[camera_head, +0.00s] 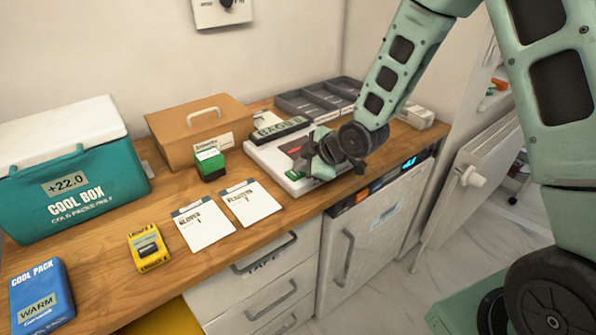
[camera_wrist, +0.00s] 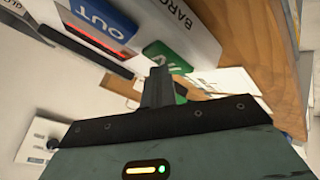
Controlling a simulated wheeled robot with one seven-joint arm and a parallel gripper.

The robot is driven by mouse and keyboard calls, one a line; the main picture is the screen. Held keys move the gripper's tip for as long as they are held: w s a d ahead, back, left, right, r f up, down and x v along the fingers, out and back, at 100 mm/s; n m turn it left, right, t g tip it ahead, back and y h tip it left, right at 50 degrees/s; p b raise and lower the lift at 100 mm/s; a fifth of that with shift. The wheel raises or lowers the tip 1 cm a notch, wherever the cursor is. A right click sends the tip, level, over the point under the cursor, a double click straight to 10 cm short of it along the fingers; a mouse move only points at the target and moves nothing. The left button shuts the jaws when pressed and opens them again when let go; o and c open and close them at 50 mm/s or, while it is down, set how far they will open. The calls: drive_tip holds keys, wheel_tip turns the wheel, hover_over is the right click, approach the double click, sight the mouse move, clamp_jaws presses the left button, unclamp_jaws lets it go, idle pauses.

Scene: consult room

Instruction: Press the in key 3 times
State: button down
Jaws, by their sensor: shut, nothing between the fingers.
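The white keyed device (camera_head: 262,157) lies on the wooden counter, with a dark label plate at its back. In the wrist view its blue OUT key (camera_wrist: 104,24) is at the upper left. A green key (camera_wrist: 168,56) with partly hidden white lettering sits beside it, towards the middle. My gripper (camera_wrist: 158,72) is shut and empty, its fingertips at the lower edge of the green key in that view; I cannot tell whether they touch it.
A small green box (camera_head: 210,165) and two white cards (camera_head: 205,226) lie left of the device. A brown box (camera_head: 190,130) and a grey tray (camera_head: 312,104) stand behind. A cool box (camera_head: 75,190), a blue cool pack (camera_head: 42,290) and a yellow device (camera_head: 148,247) are further left.

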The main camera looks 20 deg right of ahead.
sight(302, 173)
idle(0.4)
drive_tip(key=shift+r+p, duration=0.65)
drive_tip(key=shift+r, duration=0.2)
drive_tip(key=shift+r, duration=0.15)
wheel_tip(302, 173, up, 5)
drive_tip(key=p, duration=0.4)
idle(2.3)
